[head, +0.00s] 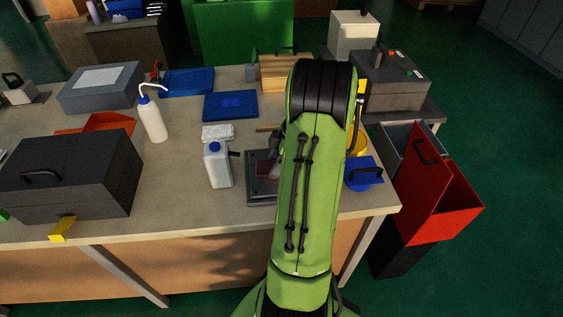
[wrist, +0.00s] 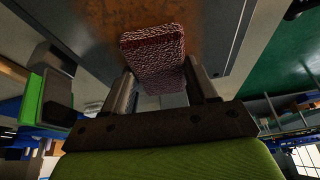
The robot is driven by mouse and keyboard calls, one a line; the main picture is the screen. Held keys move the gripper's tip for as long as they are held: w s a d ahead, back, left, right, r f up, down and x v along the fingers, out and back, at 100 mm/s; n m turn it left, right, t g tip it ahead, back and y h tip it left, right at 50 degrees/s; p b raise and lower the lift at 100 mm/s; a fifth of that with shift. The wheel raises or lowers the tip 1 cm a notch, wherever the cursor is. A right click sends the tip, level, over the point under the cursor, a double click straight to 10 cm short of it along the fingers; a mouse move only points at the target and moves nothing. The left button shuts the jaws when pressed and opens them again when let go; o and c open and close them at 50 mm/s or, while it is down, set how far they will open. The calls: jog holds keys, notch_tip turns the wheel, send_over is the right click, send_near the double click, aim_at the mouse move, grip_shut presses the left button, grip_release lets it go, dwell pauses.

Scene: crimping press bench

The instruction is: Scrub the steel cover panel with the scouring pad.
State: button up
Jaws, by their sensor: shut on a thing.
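The dark red, rough scouring pad (wrist: 152,50) is held between the two fingers of my gripper (wrist: 160,82) in the wrist view. The steel cover panel (wrist: 228,38) lies beyond the pad, grey with a brown, rusty-looking stain (wrist: 195,14). The pad is close to the panel; I cannot tell whether they touch. In the head view the dark panel (head: 258,192) lies on the bench near the front edge, partly behind my arm. A dull red patch shows on it, pad or stain unclear.
A white jug (head: 217,168) and a white cloth-like block (head: 217,132) stand left of the panel. A blue container (head: 363,173) and a yellow one (head: 358,142) are to its right. A large dark toolbox (head: 70,180) is far left. A red bin (head: 440,205) stands off the bench's right end.

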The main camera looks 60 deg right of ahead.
jog(key=shift+s+d+p, duration=0.25)
jog(key=shift+s+d, duration=0.95)
jog(key=shift+s, duration=0.2)
jog(key=shift+s+d+p, duration=0.2)
jog(key=shift+s+d, duration=0.95)
jog(key=shift+s, duration=0.25)
jog(key=o, duration=0.7)
jog(key=shift+c, duration=0.2)
jog(key=shift+w+a, duration=0.1)
jog(key=shift+r, duration=0.4)
jog(key=shift+c, duration=0.5)
